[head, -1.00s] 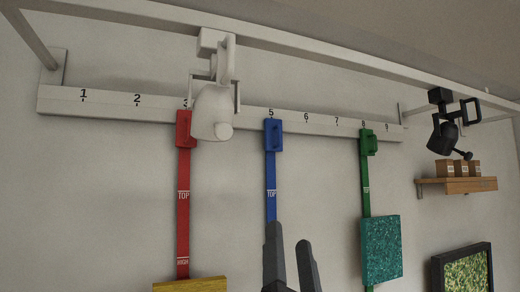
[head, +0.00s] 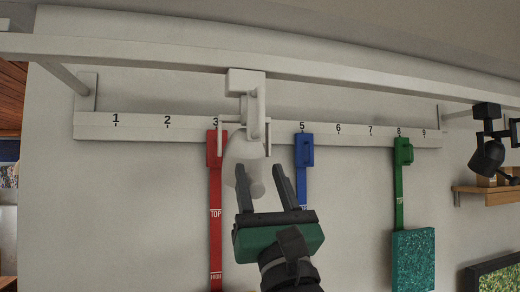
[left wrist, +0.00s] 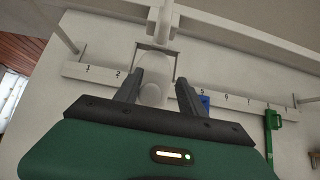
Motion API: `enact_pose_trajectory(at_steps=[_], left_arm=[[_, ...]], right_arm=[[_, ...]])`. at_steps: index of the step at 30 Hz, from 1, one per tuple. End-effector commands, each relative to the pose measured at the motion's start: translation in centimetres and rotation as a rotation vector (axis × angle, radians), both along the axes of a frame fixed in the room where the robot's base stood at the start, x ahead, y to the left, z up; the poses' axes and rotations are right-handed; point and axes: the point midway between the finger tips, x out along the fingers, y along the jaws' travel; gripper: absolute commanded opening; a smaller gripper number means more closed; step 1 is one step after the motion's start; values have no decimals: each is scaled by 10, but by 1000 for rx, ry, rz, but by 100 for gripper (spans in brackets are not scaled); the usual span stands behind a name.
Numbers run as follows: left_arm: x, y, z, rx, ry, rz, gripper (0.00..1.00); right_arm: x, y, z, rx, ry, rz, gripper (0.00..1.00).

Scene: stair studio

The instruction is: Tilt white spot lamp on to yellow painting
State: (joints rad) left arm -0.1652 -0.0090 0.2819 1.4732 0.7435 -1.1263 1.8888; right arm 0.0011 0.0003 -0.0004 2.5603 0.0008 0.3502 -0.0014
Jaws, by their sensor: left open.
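The white spot lamp (head: 243,148) hangs from the white overhead rail in the head view, its head pointing down with a round knob at its lower end. It also shows in the left wrist view (left wrist: 154,68), between the two fingers. My left gripper (head: 259,177) is open just below and in front of the lamp, its fingers overlapping the lamp's lower end. I cannot tell whether they touch it. My right gripper is not in view.
A numbered white wall rail (head: 350,135) carries red (head: 215,190), blue (head: 303,180) and green (head: 399,185) straps. A teal glitter panel (head: 413,260) hangs from the green one. A black spot lamp (head: 487,155) hangs at right near a wooden shelf (head: 490,194).

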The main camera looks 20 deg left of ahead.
Motion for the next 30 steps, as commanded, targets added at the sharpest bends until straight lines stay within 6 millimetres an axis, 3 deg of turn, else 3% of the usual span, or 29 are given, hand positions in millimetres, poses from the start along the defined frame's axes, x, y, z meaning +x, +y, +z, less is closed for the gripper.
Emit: enact_pose_trajectory(at_steps=[10, 21, 30], left_arm=[[6, 8, 4, 0, 1, 2, 47], [6, 5, 5, 1, 0, 2, 0], [5, 4, 6, 2, 0, 1, 0]], right_arm=[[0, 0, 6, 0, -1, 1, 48], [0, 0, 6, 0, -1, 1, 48], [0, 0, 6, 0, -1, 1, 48]])
